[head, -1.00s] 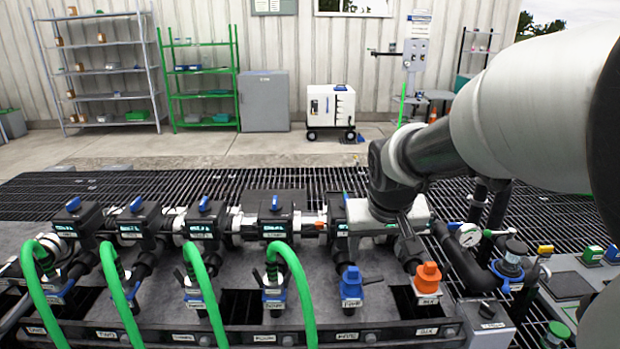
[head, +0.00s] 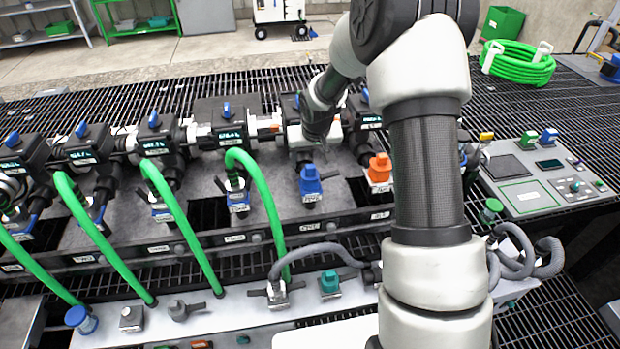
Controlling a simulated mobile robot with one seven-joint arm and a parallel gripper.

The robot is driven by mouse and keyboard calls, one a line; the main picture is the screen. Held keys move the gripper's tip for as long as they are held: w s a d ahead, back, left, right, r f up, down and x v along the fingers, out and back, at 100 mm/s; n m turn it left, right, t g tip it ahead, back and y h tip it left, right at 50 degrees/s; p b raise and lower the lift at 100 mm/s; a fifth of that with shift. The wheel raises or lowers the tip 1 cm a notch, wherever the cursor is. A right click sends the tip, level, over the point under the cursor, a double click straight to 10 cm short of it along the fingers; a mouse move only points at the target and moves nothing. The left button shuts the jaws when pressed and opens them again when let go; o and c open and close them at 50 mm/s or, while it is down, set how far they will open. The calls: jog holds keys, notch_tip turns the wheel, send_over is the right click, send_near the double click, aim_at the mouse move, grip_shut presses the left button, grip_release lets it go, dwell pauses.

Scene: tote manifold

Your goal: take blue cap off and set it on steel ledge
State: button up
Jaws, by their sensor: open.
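A blue cap (head: 311,184) sits on the manifold port between the green-hosed port on its left and the port with the orange cap (head: 380,169). My gripper (head: 311,154) is just behind and above the blue cap, pointing down. It is open, and nothing shows between its fingers, which are small and partly merged with the dark valves. I cannot tell whether it touches the cap. The pale steel ledge (head: 237,312) runs along the front, below the manifold. Another blue cap-like piece (head: 81,318) stands at its left end.
Green hoses (head: 180,222) arch from the manifold down toward the ledge, left of the blue cap. A grey hose, a teal fitting (head: 330,282) and grey fittings occupy the ledge. My forearm covers part of the right side. A control panel (head: 548,180) stands at right.

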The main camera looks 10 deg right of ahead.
aim_at(309, 170)
jog(key=b+x, duration=0.1)
jog(key=x, duration=0.7)
jog(key=shift+w, duration=0.15)
jog(key=c, duration=1.2)
notch_tip(309, 170, up, 10)
jog(key=shift+p, duration=0.7)
